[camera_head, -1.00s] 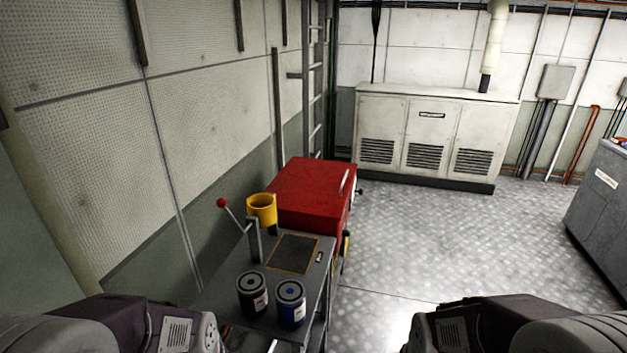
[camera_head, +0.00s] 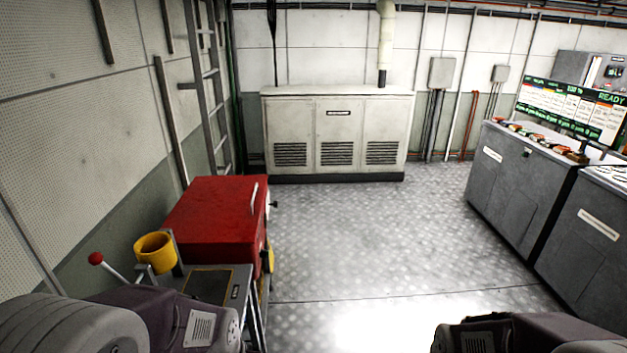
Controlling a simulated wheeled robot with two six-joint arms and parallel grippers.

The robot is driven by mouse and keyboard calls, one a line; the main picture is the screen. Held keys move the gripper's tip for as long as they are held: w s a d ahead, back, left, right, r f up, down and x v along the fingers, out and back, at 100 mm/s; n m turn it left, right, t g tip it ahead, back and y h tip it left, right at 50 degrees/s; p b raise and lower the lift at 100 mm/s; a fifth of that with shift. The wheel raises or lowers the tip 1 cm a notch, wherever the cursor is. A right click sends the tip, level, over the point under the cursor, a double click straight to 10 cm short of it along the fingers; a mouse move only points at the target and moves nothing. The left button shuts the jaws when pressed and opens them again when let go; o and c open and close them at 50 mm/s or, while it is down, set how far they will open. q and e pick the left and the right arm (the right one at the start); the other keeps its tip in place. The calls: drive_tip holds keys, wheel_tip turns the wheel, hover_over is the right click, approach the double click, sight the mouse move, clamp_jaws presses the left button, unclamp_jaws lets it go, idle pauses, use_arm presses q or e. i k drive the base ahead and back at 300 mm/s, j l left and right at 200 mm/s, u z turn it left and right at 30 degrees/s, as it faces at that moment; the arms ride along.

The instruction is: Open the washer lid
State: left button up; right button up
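A red metal box (camera_head: 214,222) with a flat top stands at the left near the wall; it looks like the washer. Its top, which looks like the lid (camera_head: 215,200), lies flat and closed. A pale bar handle (camera_head: 254,197) shows at its right edge. Parts of my two arms show at the bottom left and bottom right corners, well short of the red box. Neither gripper is in view.
A grey bench (camera_head: 243,291) with a yellow cup (camera_head: 155,252) and a red-knobbed lever (camera_head: 97,259) stands before the red box. A white cabinet (camera_head: 338,135) is at the back. Grey consoles (camera_head: 515,190) line the right. The metal floor (camera_head: 380,235) between is clear.

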sight(226, 210)
drive_tip(key=i+l+z, duration=0.15)
drive_tip(key=i, duration=0.75)
drive_tip(key=i+l+z, duration=0.2)
drive_tip(key=i, duration=0.75)
drive_tip(key=i+j+u, duration=0.15)
drive_tip(key=u, duration=0.3)
drive_tip(key=i+u, duration=0.7)
drive_tip(key=u, duration=0.15)
drive_tip(key=i+l+u, duration=0.2)
drive_tip(key=u, duration=0.25)
drive_tip(key=i+l+u, duration=0.25)
drive_tip(key=u, duration=0.2)
drive_tip(key=i+l+u, duration=0.25)
drive_tip(key=u, duration=0.2)
drive_tip(key=i+u, duration=0.1)
drive_tip(key=u, duration=0.4)
drive_tip(key=i+l+u, duration=0.1)
drive_tip(key=u, duration=0.35)
